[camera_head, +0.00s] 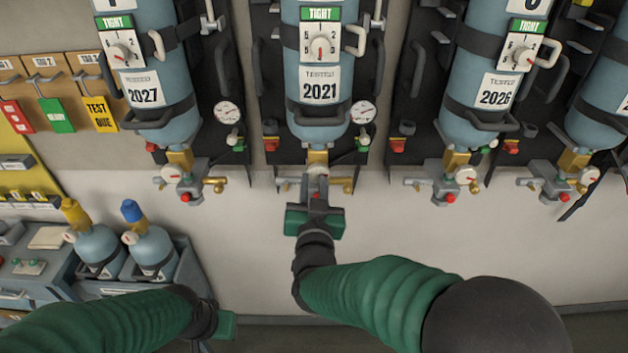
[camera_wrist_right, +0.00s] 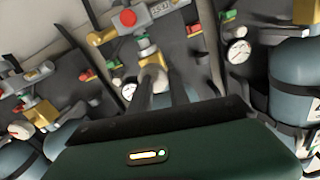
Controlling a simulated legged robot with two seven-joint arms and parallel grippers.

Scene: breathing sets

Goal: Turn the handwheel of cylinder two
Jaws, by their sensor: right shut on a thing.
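The middle cylinder (camera_head: 319,85), tagged 2021, hangs upside down on the wall; its number is cut off at the top. Its pale handwheel (camera_head: 317,169) sits under the brass valve neck at its lower end. My right gripper (camera_head: 316,182) reaches up from below and is shut on this handwheel, partly hiding it. In the right wrist view, the two dark fingers (camera_wrist_right: 164,84) close around the handwheel (camera_wrist_right: 153,76) below the brass valve. My left gripper (camera_head: 226,325) is low at the left, away from the cylinders; its fingers are not clearly seen.
Cylinders tagged 2027 (camera_head: 146,85) and 2026 (camera_head: 495,90) hang on either side, with similar valves and side fittings. Two small cylinders (camera_head: 150,252) stand in a grey rack at lower left. Hanging tags (camera_head: 57,114) are at upper left. The wall below the valves is clear.

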